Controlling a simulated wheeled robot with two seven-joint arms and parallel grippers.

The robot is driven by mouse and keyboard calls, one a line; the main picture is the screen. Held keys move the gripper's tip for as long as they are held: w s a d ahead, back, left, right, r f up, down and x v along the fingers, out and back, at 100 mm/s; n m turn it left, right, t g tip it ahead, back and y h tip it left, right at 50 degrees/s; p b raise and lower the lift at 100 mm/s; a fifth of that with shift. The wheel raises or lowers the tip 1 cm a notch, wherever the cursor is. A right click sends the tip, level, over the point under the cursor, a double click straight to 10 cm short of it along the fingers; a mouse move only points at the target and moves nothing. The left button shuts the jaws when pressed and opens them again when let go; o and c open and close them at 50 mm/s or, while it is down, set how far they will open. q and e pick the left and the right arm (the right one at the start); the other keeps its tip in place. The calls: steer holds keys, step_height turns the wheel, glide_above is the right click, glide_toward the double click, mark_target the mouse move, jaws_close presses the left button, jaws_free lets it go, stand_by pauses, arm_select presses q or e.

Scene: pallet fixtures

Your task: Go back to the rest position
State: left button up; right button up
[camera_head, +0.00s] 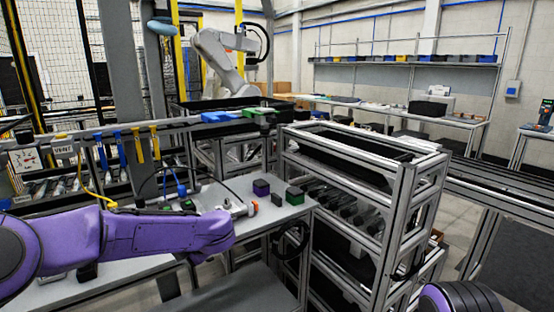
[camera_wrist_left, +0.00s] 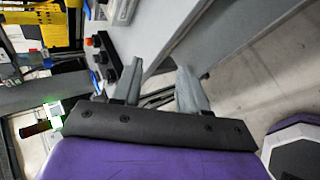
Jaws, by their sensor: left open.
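My purple left arm reaches in from the left over the grey work table (camera_head: 225,198) in the head view. The left gripper shows in the left wrist view (camera_wrist_left: 145,76), its two grey fingers spread apart with nothing between them. Only a purple and black part of my right arm shows at the bottom right of the head view. The right gripper is out of view.
A dark box with a purple top (camera_head: 261,188) and one with a green top (camera_head: 294,195) stand on the table. A metal-framed rack (camera_head: 365,165) stands right of the table. A rail with hanging tools (camera_head: 120,135) runs behind it.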

arm_select(q)
steer(key=s+f+m+t+h, duration=0.2)
steer(key=s+f+m, duration=0.55)
steer(key=f, duration=0.45)
steer(key=s+f+m+t+h, duration=0.1)
steer(key=s+f+m+t, duration=0.1)
steer(key=s+f+m, duration=0.6)
steer(key=s+a+f+m+g, duration=0.1)
steer(key=s+f, duration=0.3)
steer(key=s, duration=0.4)
steer(key=s+a+f+m+g+h, duration=0.1)
steer(key=s+a+f+m+g, duration=0.1)
steer(key=s, duration=0.7)
steer(key=s+a+f+m+g+h, duration=0.1)
steer(key=s+a+f+m+g, duration=0.1)
steer(key=s+f+m, duration=0.3)
steer(key=s+f+g, duration=0.1)
steer(key=s+f, duration=0.1)
steer(key=s, duration=0.2)
steer(key=shift+f, duration=0.3)
steer(key=shift+w, duration=0.1)
